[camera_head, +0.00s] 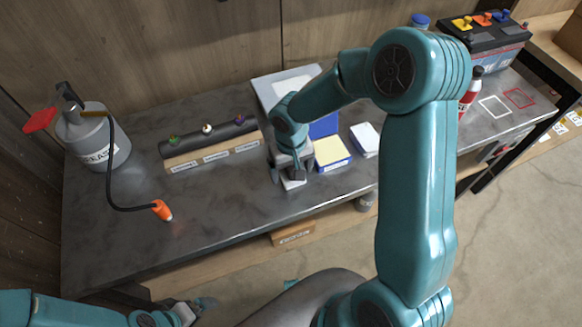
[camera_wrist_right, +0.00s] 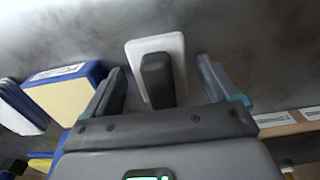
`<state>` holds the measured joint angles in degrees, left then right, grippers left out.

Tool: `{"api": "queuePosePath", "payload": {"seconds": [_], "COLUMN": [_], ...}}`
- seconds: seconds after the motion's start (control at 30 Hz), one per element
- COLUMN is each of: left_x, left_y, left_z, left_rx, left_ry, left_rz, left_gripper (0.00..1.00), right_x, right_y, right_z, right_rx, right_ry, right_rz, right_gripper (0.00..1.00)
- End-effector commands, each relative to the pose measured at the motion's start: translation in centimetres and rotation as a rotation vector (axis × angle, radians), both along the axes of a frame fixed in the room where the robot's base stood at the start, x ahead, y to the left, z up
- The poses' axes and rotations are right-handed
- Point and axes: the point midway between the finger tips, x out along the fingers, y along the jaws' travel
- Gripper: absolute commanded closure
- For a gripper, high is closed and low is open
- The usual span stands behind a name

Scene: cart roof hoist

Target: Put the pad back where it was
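A small white pad with a dark upright handle lies on the grey bench; it shows in the right wrist view (camera_wrist_right: 174,45) and partly under my right gripper in the head view (camera_head: 292,184). My right gripper (camera_head: 289,175) is open, its two fingers on either side of the handle, with gaps on both sides in the wrist view.
A white and blue block (camera_head: 365,138) is right of the yellow-topped box. A dark rack with coloured knobs (camera_head: 208,143) and an oil can (camera_head: 92,140) with an orange-tipped hose stand left. A battery (camera_head: 485,45) stands at the back right.

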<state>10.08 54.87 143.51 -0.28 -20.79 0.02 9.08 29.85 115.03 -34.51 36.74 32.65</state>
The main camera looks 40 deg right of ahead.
Motion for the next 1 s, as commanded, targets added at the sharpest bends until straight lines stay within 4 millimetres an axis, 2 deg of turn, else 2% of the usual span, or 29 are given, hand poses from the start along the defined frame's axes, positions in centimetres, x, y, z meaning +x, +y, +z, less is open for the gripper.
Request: {"api": "queuePosePath", "payload": {"seconds": [0.23,0.5,0.7,0.83,1.0], "left_x": [0.0,0.0,0.0,0.0,0.0], "left_y": [0.0,0.0,0.0,0.0,0.0], "left_z": [0.5,0.8,0.9,0.9,0.9], "left_rx": [0.000,0.000,0.000,0.000,0.000], "left_ry": [-0.001,0.000,0.000,0.000,0.000], "left_rz": [0.000,0.000,0.000,0.000,0.000], "left_gripper": [0.00,0.00,0.00,0.00,0.00], "right_x": [0.1,0.1,0.0,0.0,-0.1], "right_y": [0.0,0.0,0.0,0.0,0.0], "right_z": [1.2,7.5,11.0,12.1,12.4], "right_rx": [-0.001,0.000,0.000,0.000,0.000], "right_ry": [-0.004,-0.006,-0.004,-0.001,0.000], "right_rz": [0.000,-0.001,-0.001,0.001,0.001], "right_gripper": [0.11,0.11,0.11,0.11,0.11]}}
